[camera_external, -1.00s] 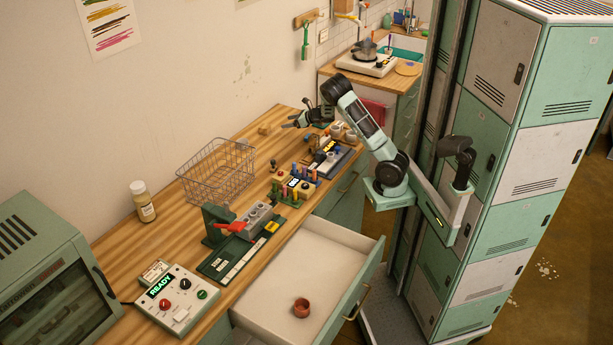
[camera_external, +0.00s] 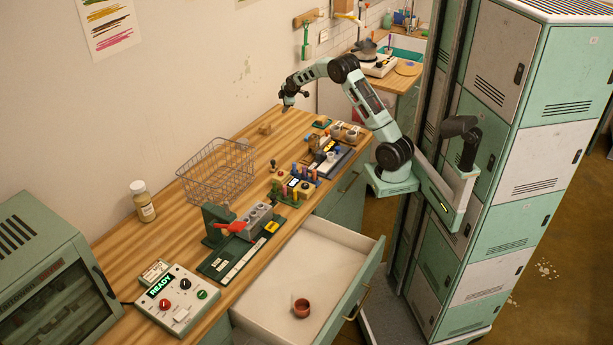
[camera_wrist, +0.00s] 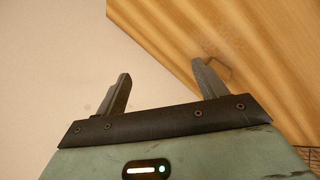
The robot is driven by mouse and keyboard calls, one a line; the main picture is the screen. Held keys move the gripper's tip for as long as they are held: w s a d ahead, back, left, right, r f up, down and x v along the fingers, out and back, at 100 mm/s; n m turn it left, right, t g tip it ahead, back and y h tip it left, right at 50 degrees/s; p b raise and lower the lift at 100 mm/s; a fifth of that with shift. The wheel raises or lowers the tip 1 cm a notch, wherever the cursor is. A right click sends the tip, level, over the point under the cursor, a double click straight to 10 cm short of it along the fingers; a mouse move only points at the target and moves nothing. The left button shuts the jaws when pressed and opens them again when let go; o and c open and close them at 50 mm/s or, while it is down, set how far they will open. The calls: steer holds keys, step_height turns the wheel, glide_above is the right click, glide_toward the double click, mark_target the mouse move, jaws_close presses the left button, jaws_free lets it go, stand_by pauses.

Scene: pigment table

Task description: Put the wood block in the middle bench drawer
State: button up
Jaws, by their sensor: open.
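The wood block (camera_external: 265,128) is a small light-brown block on the far part of the bench top, near the wall. In the wrist view a faint wood-coloured block shape (camera_wrist: 217,56) shows beyond the right fingertip, hard to tell from the bench grain. My gripper (camera_external: 286,106) is open and empty, above the bench's far end, right of the block and higher; its spread fingers show in the wrist view (camera_wrist: 163,75). An open bench drawer (camera_external: 325,246) is pulled out at the front; a red-brown cup (camera_external: 301,308) sits inside.
A wire basket (camera_external: 217,172) stands left of the block. Peg racks (camera_external: 293,187), a green press (camera_external: 220,222) and a control box (camera_external: 177,299) line the bench. A capped jar (camera_external: 143,201) stands by the wall. Tall lockers (camera_external: 535,110) are on the right.

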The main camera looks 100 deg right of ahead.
steer(key=w+a+r+m+t+y+p, duration=0.1)
steer(key=w+a+r+m+y+p, duration=0.1)
steer(key=w+a+r+m+y, duration=0.4)
steer(key=m+h+p, duration=0.1)
steer(key=h+p, duration=0.1)
glide_toward(265, 126)
steer(key=x, duration=0.5)
steer(key=shift+s+d, duration=0.25)
steer(key=shift+d, duration=0.15)
steer(key=shift+w+a+p+x, duration=0.1)
steer(key=shift+p+x, duration=0.25)
steer(key=shift+x, duration=0.55)
steer(key=shift+w+a+p+x, duration=0.15)
steer(key=shift+p+x, duration=0.15)
steer(key=shift+x, duration=0.55)
steer(key=shift+w+a+p+x, duration=0.1)
steer(key=shift+p+x, duration=0.25)
steer(key=shift+x, duration=0.55)
steer(key=shift+r, duration=0.1)
steer(key=c, duration=1.1)
steer(key=shift+c, duration=0.2)
